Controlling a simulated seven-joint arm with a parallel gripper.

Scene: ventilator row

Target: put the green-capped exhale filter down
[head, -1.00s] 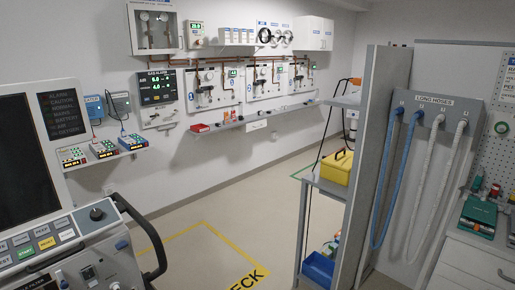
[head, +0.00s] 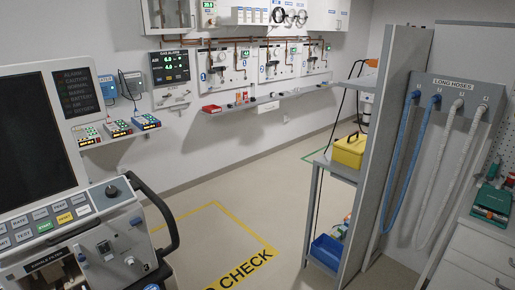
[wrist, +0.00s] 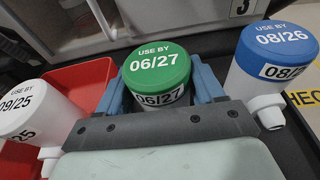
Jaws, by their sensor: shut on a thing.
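The green-capped exhale filter (wrist: 157,66) is in the middle of the wrist view, its cap marked "USE BY 06/27". My gripper (wrist: 160,84) is shut on it, with a blue-grey finger on each side of its body. A white-capped filter (wrist: 18,108) marked 09/25 is at the left. A blue-capped filter (wrist: 276,58) marked 08/26 is at the right, apart from the held one. The underside of the held filter is hidden, so I cannot tell whether it touches anything. My gripper is not visible in the head view.
A red tray (wrist: 82,75) lies at the left of the wrist view, beside the white-capped filter. In the head view, the ventilator (head: 75,225) with its black handle fills the lower left. A shelf unit with a yellow case (head: 349,152) stands at right. Open floor (head: 195,215) lies between.

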